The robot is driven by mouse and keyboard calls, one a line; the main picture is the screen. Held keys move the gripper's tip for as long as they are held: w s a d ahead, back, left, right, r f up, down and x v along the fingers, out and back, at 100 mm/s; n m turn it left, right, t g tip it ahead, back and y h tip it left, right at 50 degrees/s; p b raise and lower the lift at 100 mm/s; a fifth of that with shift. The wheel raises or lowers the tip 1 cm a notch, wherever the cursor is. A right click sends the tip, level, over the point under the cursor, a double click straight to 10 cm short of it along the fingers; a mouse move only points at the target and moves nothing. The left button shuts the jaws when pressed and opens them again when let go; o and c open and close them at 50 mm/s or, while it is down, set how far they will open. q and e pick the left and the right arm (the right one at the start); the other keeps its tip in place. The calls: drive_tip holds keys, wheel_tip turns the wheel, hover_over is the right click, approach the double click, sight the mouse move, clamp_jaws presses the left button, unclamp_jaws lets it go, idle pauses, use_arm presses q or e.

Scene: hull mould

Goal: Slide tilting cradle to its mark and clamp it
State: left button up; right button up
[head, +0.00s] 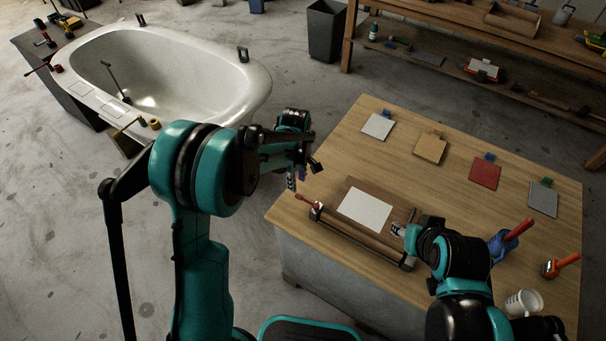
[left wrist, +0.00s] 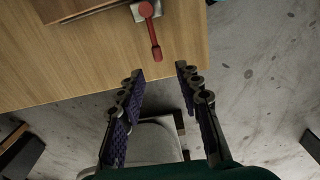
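What looks like the tilting cradle, a dark brown board (head: 338,188) with a pale sheet (head: 366,207) on it, lies at the front edge of the wooden table. A bar (head: 362,237) runs along its front. A clamp with a red handle (head: 306,199) sits at its left end; the handle also shows in the left wrist view (left wrist: 154,35). My left gripper (head: 303,174) is left of this handle, apart from it; in the left wrist view its fingers (left wrist: 160,73) are open and empty. My right gripper (head: 402,231) is at the cradle's right end; its fingers are too small to read. I cannot make out a mark.
Several coloured plates, such as a red one (head: 485,173), lie along the back of the table (head: 385,165). A bathtub-like hull (head: 200,68) stands at the left.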

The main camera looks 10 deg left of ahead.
sight(299, 196)
use_arm(q)
drive_tip(key=shift+w+d+f, duration=0.1)
drive_tip(key=shift+w+f, duration=0.2)
drive_tip(key=shift+f, duration=0.4)
wheel_tip(299, 196, down, 7)
drive_tip(key=shift+d+r+b, duration=0.1)
drive_tip(key=shift+b, duration=1.05)
drive_tip(key=shift+s, duration=0.1)
clamp_jaws()
